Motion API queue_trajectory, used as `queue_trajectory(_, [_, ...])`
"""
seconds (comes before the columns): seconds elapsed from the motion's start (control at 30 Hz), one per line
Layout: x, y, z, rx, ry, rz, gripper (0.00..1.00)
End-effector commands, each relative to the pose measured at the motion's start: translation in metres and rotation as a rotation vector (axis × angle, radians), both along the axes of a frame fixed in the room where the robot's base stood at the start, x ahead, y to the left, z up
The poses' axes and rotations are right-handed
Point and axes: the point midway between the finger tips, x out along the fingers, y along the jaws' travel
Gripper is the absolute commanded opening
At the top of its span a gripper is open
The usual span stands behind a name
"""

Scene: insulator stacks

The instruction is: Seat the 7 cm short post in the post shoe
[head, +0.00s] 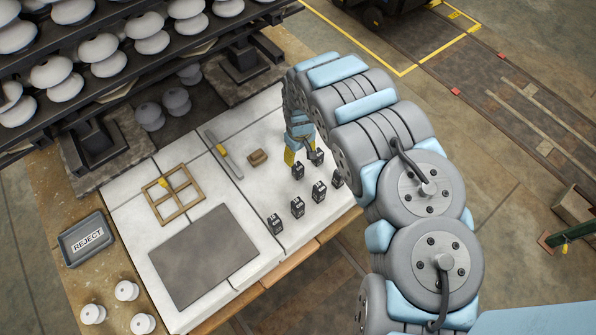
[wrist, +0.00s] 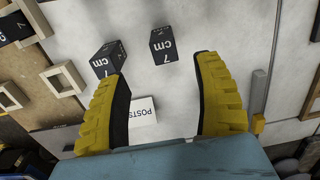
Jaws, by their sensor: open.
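My gripper (wrist: 160,68) is open, with its two yellow fingers apart and nothing held. In the wrist view one dark post marked 7 cm (wrist: 165,52) shows between the fingertips, beyond them. A second dark post marked 7 cm (wrist: 106,58) shows by the left fingertip, which partly covers its lower edge. In the head view my gripper (head: 302,160) hangs over the white table among several dark labelled posts, one of them a post (head: 298,170) just below it. A small brown block (head: 257,158), possibly the post shoe, sits left of the gripper; its opening is too small to make out.
A white POSTS card (wrist: 143,111) lies between the fingers. Wooden pieces with square openings (wrist: 64,80) show at left. The table also holds a wooden divided frame (head: 150,205), a dark mat (head: 204,255) and a REJECT tray (head: 66,252). A loaded rack (head: 110,80) stands behind.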

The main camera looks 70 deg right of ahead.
Motion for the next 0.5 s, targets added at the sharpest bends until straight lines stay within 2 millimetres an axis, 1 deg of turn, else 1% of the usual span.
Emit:
queue_trajectory(0.1, [0.001,0.001,-0.014,0.002,-0.002,0.0,0.67])
queue_trajectory(0.4, [0.001,0.001,-0.042,0.001,-0.004,-0.001,0.67])
queue_trajectory(0.5, [0.001,0.0,-0.049,0.0,-0.004,-0.002,0.67])
